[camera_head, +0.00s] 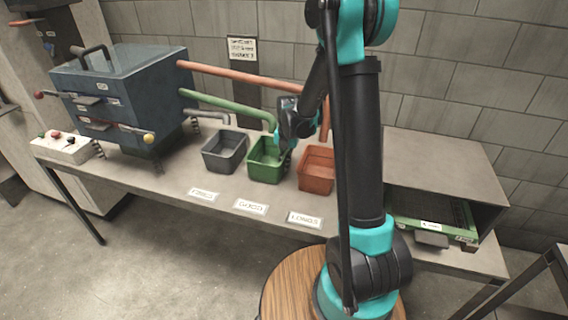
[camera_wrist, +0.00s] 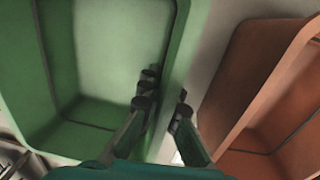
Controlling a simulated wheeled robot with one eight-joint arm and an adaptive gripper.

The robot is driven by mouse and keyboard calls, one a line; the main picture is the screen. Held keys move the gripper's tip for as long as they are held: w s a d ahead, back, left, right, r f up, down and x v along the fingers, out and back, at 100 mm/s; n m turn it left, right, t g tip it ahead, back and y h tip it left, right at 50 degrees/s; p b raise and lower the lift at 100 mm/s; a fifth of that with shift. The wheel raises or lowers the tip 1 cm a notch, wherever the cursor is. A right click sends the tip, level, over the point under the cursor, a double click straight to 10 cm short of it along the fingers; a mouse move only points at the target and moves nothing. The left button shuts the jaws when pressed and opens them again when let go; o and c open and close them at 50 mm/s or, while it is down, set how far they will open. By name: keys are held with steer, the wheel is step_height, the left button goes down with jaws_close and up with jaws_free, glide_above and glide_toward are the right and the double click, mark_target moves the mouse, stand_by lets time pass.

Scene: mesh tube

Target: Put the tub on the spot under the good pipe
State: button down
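The green tub (camera_head: 257,175) stands on the bench between two other tubs, behind a floor-side label that seems to read GOOD (camera_head: 250,206). The green pipe (camera_head: 228,105) bends down at its end just above this tub. My gripper (camera_head: 285,143) reaches down at the tub's right side. In the wrist view my gripper (camera_wrist: 165,98) has its fingers a small gap apart, with the right wall of the green tub (camera_wrist: 178,60) between them. I cannot tell whether they press on it. The inside of the tub looks empty.
A grey tub (camera_head: 225,155) stands to the left and an orange tub (camera_head: 316,172) close to the right, under the orange pipe (camera_head: 250,78). The blue machine (camera_head: 125,85) fills the left. A shelf box with a green tray (camera_head: 440,226) stands right.

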steer(key=c, duration=1.6)
jaws_free()
steer(key=shift+c, duration=0.2)
steer(key=s+d+r+m, duration=0.2)
steer(key=s+r+m, duration=0.15)
steer(key=r, duration=0.55)
steer(key=s+d+f+m+t, duration=0.1)
steer(key=s+d+m, duration=0.3)
steer(key=s+m, duration=0.6)
steer(key=s+d+f+m+t, duration=0.2)
steer(key=s+d+m, duration=0.3)
steer(key=s+m, duration=0.5)
steer(key=m+t, duration=0.1)
steer(key=m, duration=0.7)
steer(key=shift+d+h, duration=0.3)
steer(key=shift+h, duration=0.1)
